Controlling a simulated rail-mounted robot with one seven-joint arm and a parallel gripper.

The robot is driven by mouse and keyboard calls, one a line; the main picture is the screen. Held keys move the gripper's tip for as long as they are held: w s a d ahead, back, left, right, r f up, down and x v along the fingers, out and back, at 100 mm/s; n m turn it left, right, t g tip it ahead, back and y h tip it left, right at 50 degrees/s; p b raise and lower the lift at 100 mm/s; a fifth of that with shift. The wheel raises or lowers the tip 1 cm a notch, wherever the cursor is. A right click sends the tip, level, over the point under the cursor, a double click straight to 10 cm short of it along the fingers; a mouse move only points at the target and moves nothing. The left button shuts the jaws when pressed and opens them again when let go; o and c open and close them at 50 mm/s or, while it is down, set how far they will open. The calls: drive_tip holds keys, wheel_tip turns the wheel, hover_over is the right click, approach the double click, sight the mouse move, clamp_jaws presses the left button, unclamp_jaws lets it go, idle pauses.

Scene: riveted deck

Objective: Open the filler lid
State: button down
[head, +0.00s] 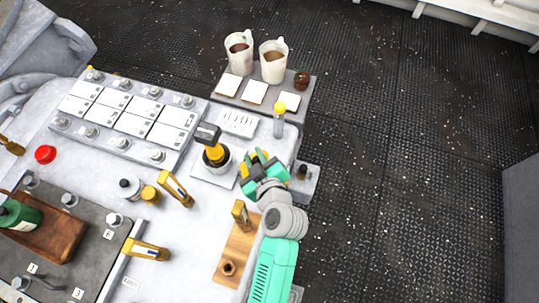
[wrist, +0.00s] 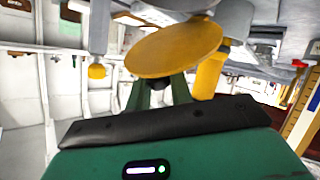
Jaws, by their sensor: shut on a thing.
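In the wrist view, a flat yellow disc (wrist: 175,47), which looks like the filler lid, sits tilted at my fingertips (wrist: 160,88). The fingers are closed on it. In the head view only a bit of yellow shows between the teal fingers. I cannot tell whether the disc is still attached to anything, and its underside is hidden.
A yellow-capped vial (head: 279,120) stands behind my gripper. Two mugs (head: 273,62) are on a grey shelf further back. A small grey bracket (head: 304,182) juts out to the right, above open dark floor.

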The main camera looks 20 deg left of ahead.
drive_tip(key=shift+a+r+b, duration=0.3)
drive_tip(key=shift+a+b, duration=0.1)
drive_tip(key=shift+a, duration=0.55)
drive_tip(key=shift+s+a+f, duration=0.1)
drive_tip(key=shift+a+f, duration=0.05)
drive_tip(key=shift+a, duration=0.05)
drive_tip(key=c, duration=1.5)
unclamp_jaws()
drive_tip(key=shift+o, duration=1)
drive_tip(key=shift+a, duration=0.2)
drive_tip(key=shift+d, duration=0.2)
